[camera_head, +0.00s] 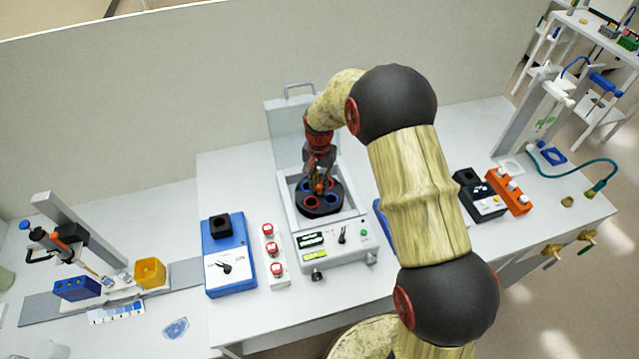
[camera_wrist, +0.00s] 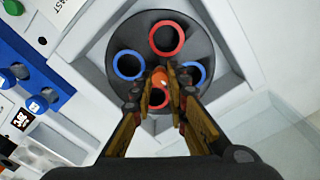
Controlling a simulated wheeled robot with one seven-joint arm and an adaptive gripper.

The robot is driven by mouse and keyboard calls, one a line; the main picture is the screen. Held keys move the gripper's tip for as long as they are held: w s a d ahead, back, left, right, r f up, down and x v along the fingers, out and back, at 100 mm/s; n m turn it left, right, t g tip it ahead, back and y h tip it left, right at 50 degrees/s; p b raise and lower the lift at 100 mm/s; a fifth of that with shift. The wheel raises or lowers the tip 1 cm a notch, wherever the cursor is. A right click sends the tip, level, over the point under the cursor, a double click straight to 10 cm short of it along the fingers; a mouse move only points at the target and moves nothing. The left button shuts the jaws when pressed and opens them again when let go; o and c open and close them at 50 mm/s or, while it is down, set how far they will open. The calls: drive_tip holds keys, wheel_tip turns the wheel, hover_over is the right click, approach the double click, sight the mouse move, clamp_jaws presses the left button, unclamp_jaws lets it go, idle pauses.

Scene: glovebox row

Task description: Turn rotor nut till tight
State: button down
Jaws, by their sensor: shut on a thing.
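The rotor nut (camera_wrist: 159,79) is a small orange knob at the centre of the dark round rotor (camera_wrist: 130,42). The rotor has red and blue ringed holes and sits in the open well of the white centrifuge (camera_head: 335,248). The rotor also shows in the head view (camera_head: 311,205). My gripper (camera_wrist: 161,88) reaches down over the rotor, with its two fingers shut on the nut from both sides. In the head view my gripper (camera_head: 319,184) covers part of the rotor. Whether the nut is tight cannot be seen.
The centrifuge lid (camera_head: 289,130) stands raised behind the well. A blue vortex device (camera_head: 228,262) and a white strip with red-capped items (camera_head: 273,262) stand to the left. A black device (camera_head: 480,200) and an orange rack (camera_head: 509,191) stand to the right.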

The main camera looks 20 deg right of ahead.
sight(319, 186)
drive_tip(key=shift+w+m, duration=0.1)
drive_tip(key=shift+m, duration=0.8)
idle(1.9)
drive_tip(key=c, duration=1.8)
unclamp_jaws()
drive_tip(key=shift+c, duration=0.2)
drive_tip(key=shift+o, duration=0.5)
wheel_tip(319, 186, up, 12)
